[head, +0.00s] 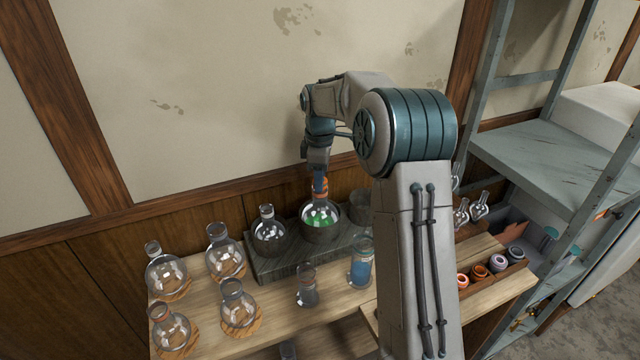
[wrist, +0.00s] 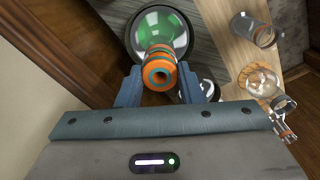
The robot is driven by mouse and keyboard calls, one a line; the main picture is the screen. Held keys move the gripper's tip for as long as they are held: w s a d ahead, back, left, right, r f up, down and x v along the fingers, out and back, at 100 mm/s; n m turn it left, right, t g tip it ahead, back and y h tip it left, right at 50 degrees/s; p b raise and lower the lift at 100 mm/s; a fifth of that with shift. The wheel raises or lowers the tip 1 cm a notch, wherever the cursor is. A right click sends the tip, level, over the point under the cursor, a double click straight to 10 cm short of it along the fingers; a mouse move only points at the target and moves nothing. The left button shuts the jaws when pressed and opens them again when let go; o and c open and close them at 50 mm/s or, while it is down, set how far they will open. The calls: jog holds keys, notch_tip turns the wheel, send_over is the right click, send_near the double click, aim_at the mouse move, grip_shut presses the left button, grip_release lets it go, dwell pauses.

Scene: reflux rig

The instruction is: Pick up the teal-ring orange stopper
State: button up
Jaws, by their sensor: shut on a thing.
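The orange stopper with a teal ring (wrist: 158,72) shows in the wrist view between the two fingers of my gripper (wrist: 158,88). My gripper is shut on it. The stopper lines up with the neck of a round flask with green liquid (wrist: 164,30); I cannot tell whether it is seated in the neck or just above it. In the head view my gripper (head: 320,182) points down over the same flask (head: 320,218), with a bit of orange (head: 321,188) at the fingers. The flask stands in a dark heating well.
Another flask (head: 268,232) stands in the well to the left. Several empty round flasks, such as one on a cork ring (head: 226,255), stand at the left. A blue-liquid jar (head: 361,265) is in front. Stoppers (head: 480,271) sit in a wooden rack at right. The wall is close behind.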

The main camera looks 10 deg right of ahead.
jog(key=shift+r, duration=0.5)
jog(key=r, duration=0.2)
jog(key=d+r+b, duration=0.1)
jog(key=shift+w+d+r, duration=0.1)
jog(key=shift+r, duration=0.25)
jog(key=d+r, duration=0.6)
jog(key=d, duration=0.4)
jog(key=shift+w+d+r, duration=0.15)
jog(key=shift+w+d, duration=0.1)
jog(key=shift+w, duration=0.2)
